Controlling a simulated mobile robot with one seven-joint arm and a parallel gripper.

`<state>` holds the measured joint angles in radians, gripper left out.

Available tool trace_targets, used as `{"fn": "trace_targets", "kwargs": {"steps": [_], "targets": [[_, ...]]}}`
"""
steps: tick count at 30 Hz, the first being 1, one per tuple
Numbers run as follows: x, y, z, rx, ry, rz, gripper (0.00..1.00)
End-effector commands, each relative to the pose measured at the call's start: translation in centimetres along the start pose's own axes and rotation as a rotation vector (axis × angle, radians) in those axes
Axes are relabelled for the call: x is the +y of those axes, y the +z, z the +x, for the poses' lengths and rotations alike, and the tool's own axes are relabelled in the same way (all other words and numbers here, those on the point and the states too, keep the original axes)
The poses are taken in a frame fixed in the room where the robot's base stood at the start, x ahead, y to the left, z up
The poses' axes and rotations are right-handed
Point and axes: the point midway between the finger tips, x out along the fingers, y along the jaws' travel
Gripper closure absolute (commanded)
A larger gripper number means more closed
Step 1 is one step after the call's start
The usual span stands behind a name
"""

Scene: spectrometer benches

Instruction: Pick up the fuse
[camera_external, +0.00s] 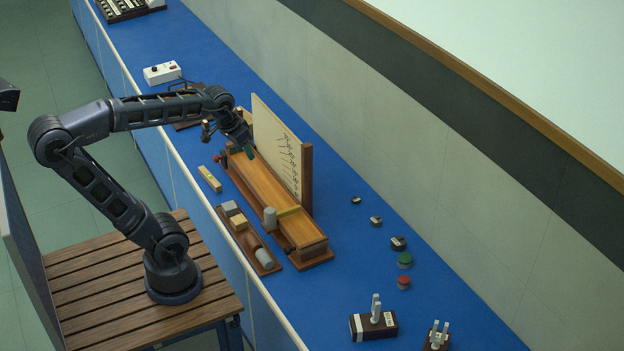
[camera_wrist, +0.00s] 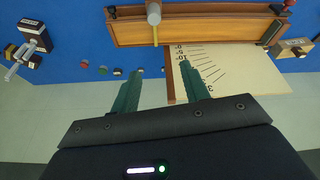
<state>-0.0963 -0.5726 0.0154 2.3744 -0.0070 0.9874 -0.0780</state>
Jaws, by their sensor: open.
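I cannot tell for certain which thing is the fuse. Small dark blocks lie in a line along the right of the blue bench, among them one block (camera_external: 398,243) with a light part on it. My gripper (camera_external: 243,151) is over the far end of a wooden ramp, beside the upright board. In the wrist view its two green fingers (camera_wrist: 159,88) are spread apart with nothing between them. The fingers cover part of the view, and the right finger overlaps the marked board.
The wooden ramp (camera_external: 262,188) and upright scale board (camera_external: 277,150) stand mid-bench. A tray of blocks (camera_external: 257,259) lies in front. A green knob (camera_external: 405,261), a red knob (camera_external: 404,282) and a dark box (camera_external: 355,328) stand at right. The bench along the wall is mostly clear.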

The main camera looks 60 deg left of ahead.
Motion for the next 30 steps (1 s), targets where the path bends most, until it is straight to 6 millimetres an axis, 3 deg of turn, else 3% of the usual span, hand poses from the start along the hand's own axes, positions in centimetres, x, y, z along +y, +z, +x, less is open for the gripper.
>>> {"fn": "trace_targets", "kwargs": {"steps": [3,14,23,30], "targets": [[-1.4,-3.8,0.0,-0.021,-0.014,-0.081,0.55],[-7.2,-14.1,1.4,-0.071,-0.055,-0.316,0.55],[-14.2,-21.5,4.2,-0.11,-0.092,-0.511,0.55],[-21.1,-26.3,7.4,-0.14,-0.123,-0.667,0.55]]}}
